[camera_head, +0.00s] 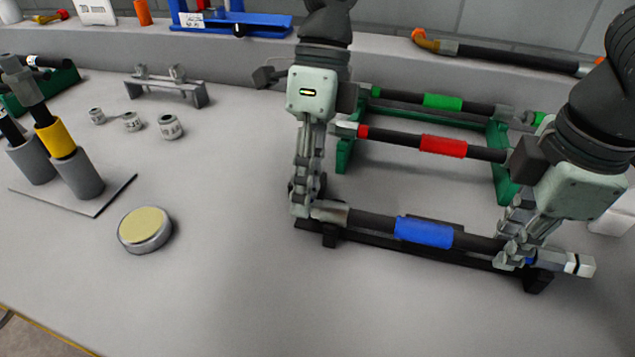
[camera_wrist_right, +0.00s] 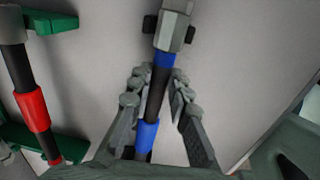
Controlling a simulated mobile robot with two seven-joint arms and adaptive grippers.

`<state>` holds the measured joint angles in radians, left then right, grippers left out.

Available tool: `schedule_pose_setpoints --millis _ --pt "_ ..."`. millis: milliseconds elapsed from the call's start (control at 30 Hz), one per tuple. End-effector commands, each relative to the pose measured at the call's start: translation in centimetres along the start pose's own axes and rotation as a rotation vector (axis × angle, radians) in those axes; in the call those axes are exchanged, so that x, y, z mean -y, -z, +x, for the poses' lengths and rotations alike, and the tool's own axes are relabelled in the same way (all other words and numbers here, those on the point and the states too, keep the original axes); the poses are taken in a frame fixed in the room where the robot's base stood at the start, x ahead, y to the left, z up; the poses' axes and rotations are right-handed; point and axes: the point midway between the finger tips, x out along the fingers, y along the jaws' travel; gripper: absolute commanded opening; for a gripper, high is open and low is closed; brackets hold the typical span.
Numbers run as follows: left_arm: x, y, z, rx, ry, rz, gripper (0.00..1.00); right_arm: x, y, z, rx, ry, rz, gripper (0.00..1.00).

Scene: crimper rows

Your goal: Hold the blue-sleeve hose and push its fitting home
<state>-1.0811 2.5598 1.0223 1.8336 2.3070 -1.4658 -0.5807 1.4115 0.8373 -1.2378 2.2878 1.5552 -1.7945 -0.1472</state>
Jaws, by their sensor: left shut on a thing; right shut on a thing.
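The blue-sleeve hose (camera_head: 424,232) is a black hose with a blue sleeve around its middle. It lies along a low black cradle (camera_head: 390,247) at the front; the sleeve also shows in the right wrist view (camera_wrist_right: 147,135). My left gripper (camera_head: 303,206) is shut at its grey metal left end (camera_head: 331,212). My right gripper (camera_head: 515,252) is shut on the hose near its right end, with a finger on each side in the right wrist view (camera_wrist_right: 157,82). The grey hex fitting (camera_head: 567,263) projects beyond it. In the right wrist view, a blue band shows beside the fitting (camera_wrist_right: 174,30).
Behind are a red-sleeve hose (camera_head: 443,146) and a green-sleeve hose (camera_head: 443,101) on a green rack (camera_head: 344,155). At left are a round tin (camera_head: 145,230), several small grey rings, and a stand (camera_head: 103,195) with grey cylinders. The front table is clear.

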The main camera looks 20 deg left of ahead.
Motion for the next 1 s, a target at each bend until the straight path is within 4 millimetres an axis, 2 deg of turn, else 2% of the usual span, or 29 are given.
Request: schedule_pose_setpoints --millis 300,333,500,833,1000 --pt "-0.1 0.6 0.0 -0.008 0.001 0.001 0.0 0.0 0.3 -0.1 -0.008 -0.002 -0.002 0.0" --pt "-0.1 0.6 0.0 -0.009 0.001 0.002 0.22 0.0 0.3 -0.1 -0.008 -0.002 -0.003 0.0" --pt "0.0 0.5 0.0 -0.007 0.001 0.001 0.43 0.0 0.3 -0.1 -0.008 -0.002 -0.002 0.0" --pt "0.0 0.4 -0.3 -0.005 0.001 0.0 0.43 0.0 0.1 0.0 -0.005 -0.001 -0.001 0.0" --pt "0.0 0.4 -2.5 -0.007 0.003 -0.001 0.43 0.0 0.1 0.0 -0.004 0.0 -0.001 0.0"
